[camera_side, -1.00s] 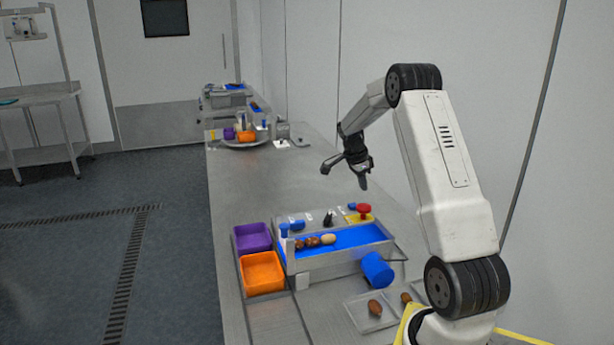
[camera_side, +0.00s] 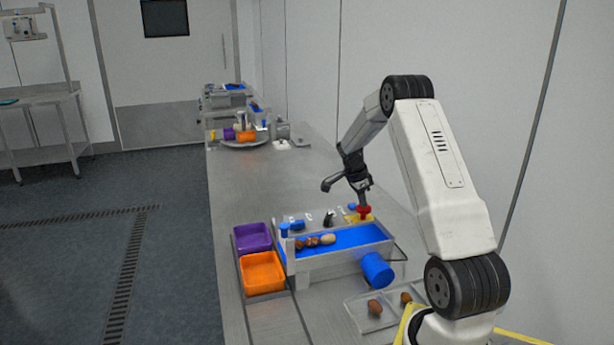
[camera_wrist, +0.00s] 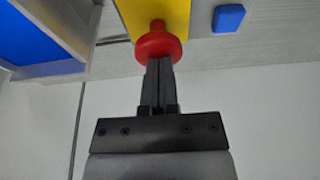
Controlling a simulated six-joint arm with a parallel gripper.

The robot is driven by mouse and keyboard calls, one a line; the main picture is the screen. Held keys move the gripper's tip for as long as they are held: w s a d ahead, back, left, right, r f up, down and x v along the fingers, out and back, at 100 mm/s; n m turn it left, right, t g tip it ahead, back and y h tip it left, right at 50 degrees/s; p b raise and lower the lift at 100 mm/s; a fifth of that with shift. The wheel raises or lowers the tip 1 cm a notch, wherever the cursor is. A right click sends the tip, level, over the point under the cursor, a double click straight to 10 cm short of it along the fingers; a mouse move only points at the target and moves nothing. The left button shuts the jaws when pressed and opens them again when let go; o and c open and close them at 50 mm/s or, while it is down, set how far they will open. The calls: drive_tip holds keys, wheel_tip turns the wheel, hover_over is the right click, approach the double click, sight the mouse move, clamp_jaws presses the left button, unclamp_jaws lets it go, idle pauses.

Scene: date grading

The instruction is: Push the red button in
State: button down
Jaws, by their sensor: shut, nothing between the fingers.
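The red button (camera_side: 364,212) is a round mushroom-shaped knob on a yellow plate (camera_side: 360,218) at the back right of the blue-belted machine. It also shows in the wrist view as a red button (camera_wrist: 158,46) on a yellow plate (camera_wrist: 150,12). My gripper (camera_side: 364,204) is shut and empty, pointing down, with its tips at the top of the button. In the wrist view the shut fingers of my gripper (camera_wrist: 158,62) overlap the near edge of the button. I cannot tell whether they press it or how far in it is.
The machine with its blue belt (camera_side: 360,237) carries several dates. A purple bin (camera_side: 253,238) and an orange bin (camera_side: 262,273) stand at its left. A blue cylinder (camera_side: 377,270) is at its front. A blue block (camera_wrist: 228,18) lies near the button.

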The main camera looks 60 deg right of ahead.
drive_tip(key=shift+s+a+f, duration=0.1)
drive_tip(key=shift+f, duration=0.95)
drive_tip(key=shift+r, duration=0.85)
drive_tip(key=d+v, duration=0.1)
drive_tip(key=v, duration=1.2)
drive_tip(key=shift+s+r, duration=0.2)
drive_tip(key=shift+r, duration=0.2)
drive_tip(key=shift+a, duration=0.1)
